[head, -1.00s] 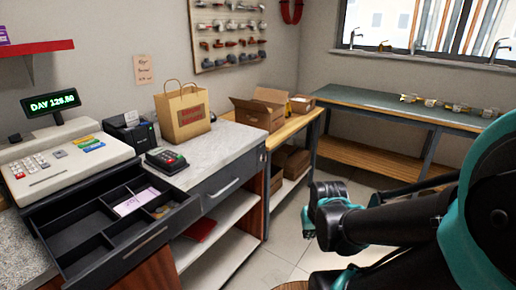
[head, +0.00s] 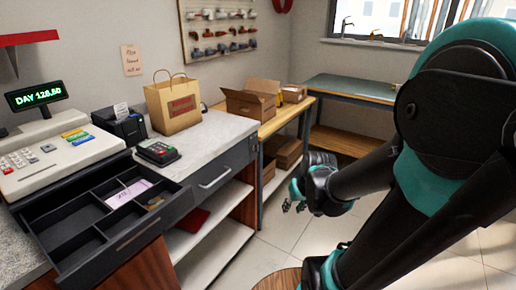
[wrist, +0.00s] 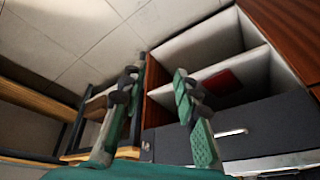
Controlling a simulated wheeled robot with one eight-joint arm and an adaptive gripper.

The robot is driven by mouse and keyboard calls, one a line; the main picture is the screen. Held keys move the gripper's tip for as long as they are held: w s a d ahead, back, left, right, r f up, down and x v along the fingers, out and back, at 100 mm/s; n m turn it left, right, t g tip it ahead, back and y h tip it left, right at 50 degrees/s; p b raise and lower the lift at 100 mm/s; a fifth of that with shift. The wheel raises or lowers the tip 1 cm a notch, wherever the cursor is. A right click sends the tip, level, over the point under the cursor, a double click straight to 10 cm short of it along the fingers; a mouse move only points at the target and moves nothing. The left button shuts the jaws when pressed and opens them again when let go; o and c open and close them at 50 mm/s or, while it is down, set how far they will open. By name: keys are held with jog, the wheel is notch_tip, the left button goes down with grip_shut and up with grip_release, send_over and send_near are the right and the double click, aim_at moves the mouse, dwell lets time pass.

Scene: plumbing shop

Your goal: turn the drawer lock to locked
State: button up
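The grey drawer (head: 222,175) under the white counter is closed and has a bar handle. A small round lock (head: 254,147) shows near the right end of its front; it is too small to tell which way it is turned. My gripper (head: 294,203) is right of the drawer and lower than the lock, apart from both. In the wrist view my gripper (wrist: 156,80) has its two fingers spread with nothing between them.
An open black cash drawer (head: 70,233) juts out at the left under the register. A card terminal (head: 158,152) and a paper bag (head: 173,107) stand on the counter (head: 205,140). A wooden bench (head: 285,118) with boxes adjoins it.

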jog(key=w+d+r+n+t+y, duration=0.1)
jog(key=w+d+n+y, duration=0.15)
jog(key=w, duration=1.05)
jog(key=w+d+r+n+t+y, duration=0.1)
jog(key=w+n+y, duration=0.3)
jog(key=w, duration=0.9)
jog(key=w+d+r+n+t+y, duration=0.2)
jog(key=w+n+y, duration=0.1)
jog(key=w, duration=0.9)
jog(key=x, duration=1.7)
jog(key=shift+w+f, duration=0.15)
jog(key=shift+f, duration=0.15)
jog(key=shift+m, duration=0.25)
jog(key=shift+c, duration=0.5)
grip_shut()
